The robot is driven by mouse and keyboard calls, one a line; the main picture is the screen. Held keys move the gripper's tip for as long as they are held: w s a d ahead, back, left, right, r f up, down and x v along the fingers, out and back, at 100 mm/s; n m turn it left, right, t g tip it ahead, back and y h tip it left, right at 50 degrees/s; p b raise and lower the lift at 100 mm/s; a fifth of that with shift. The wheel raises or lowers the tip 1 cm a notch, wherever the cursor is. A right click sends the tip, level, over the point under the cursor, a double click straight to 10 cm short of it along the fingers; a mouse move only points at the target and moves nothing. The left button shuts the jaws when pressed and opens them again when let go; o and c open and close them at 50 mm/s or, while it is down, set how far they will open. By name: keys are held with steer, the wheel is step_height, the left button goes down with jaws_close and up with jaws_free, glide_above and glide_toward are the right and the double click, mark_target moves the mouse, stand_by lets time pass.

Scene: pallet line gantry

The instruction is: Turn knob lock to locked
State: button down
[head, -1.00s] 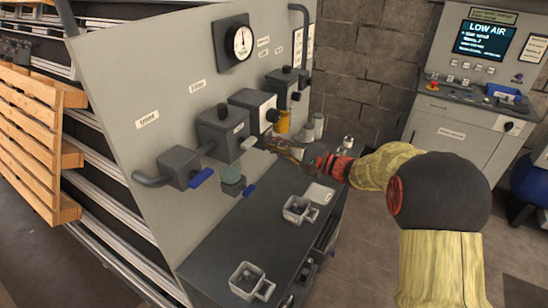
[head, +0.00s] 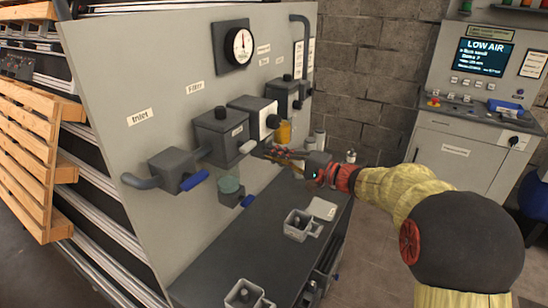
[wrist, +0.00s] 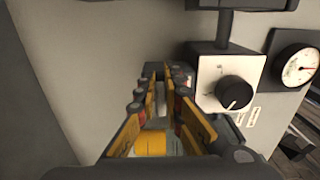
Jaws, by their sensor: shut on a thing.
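A white-faced regulator box (head: 252,108) on the upright panel carries a round black knob (head: 272,121). In the wrist view the knob (wrist: 235,92) is to the right of the fingers and clear of them. A pale rounded lever (head: 248,146) sticks out low at the box's left. My gripper (head: 263,153) is below the box, its tips at this lever. In the wrist view my gripper (wrist: 160,75) is shut on the pale lever (wrist: 159,98), which is mostly hidden by the fingers. No lock marking is readable.
A yellow bowl (head: 284,132) hangs close beside my fingers. Blue handles (head: 194,180) and a green-tinted bowl (head: 229,186) are to the left. Grey cups (head: 301,225) stand on the dark bench (head: 225,245). A control cabinet (head: 455,150) is at the right.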

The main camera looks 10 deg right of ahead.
steer(key=shift+f, duration=0.15)
steer(key=c, duration=1.9)
jaws_free()
steer(key=shift+d, duration=0.1)
steer(key=v, duration=1.2)
